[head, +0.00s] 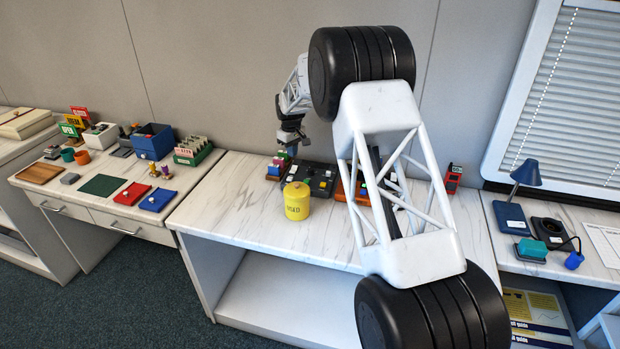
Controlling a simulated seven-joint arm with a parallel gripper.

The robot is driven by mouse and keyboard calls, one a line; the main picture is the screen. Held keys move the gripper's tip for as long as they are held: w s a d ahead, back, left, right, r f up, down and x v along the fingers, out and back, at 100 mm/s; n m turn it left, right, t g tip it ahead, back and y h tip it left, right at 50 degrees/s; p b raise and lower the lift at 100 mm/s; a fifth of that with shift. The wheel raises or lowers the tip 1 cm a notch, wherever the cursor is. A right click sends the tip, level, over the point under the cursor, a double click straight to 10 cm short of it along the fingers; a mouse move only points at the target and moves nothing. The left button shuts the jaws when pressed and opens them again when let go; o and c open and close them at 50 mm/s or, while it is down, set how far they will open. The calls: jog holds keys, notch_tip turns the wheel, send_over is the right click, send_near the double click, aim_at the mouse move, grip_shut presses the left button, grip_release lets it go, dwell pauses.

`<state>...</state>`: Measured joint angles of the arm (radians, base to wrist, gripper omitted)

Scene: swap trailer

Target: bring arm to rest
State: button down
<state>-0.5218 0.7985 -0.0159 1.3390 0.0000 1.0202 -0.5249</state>
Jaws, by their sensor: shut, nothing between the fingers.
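My gripper (290,148) is the dark end of my arm, left of the large black arm joint in the head view. It is small here and points down, shut and empty. It hangs over the back of the middle counter (235,200), above a small stack of coloured blocks (280,166). I cannot tell the gap between them. My white lattice arm link crosses the right half of the view and hides part of the counter and the things behind it.
A blue bin (153,141) and a green card tray (193,151) stand on the left desk. A blue lamp (526,174) stands at right. The middle counter's left part is clear.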

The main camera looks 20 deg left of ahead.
jog(key=shift+d, duration=0.1)
jog(key=s+d+r+m, duration=0.2)
jog(key=s+d+r, duration=0.5)
jog(key=d+r, duration=0.3)
jog(key=s+d+r+m+t, duration=0.1)
jog(key=s+d+r+m, duration=0.1)
jog(key=s+d+r, duration=0.8)
jog(key=s+d+r+m, duration=0.2)
jog(key=s+d+r, duration=0.35)
jog(key=d, duration=0.85)
jog(key=s+d+r+m+t, duration=0.1)
jog(key=s+d+r+m, duration=0.1)
jog(key=s+d, duration=0.6)
jog(key=s+d+r+m, duration=0.15)
jog(key=s+d, duration=0.35)
jog(key=s, duration=0.7)
jog(key=s+d+f+m, duration=0.1)
jog(key=s+d+f, duration=0.1)
jog(key=s, duration=0.8)
jog(key=s+d+f+m, duration=0.1)
jog(key=s+d+f, duration=0.2)
jog(key=s, duration=0.8)
jog(key=shift+d+f+m+t, duration=0.2)
jog(key=shift+d+m+t, duration=0.15)
jog(key=shift+d, duration=0.5)
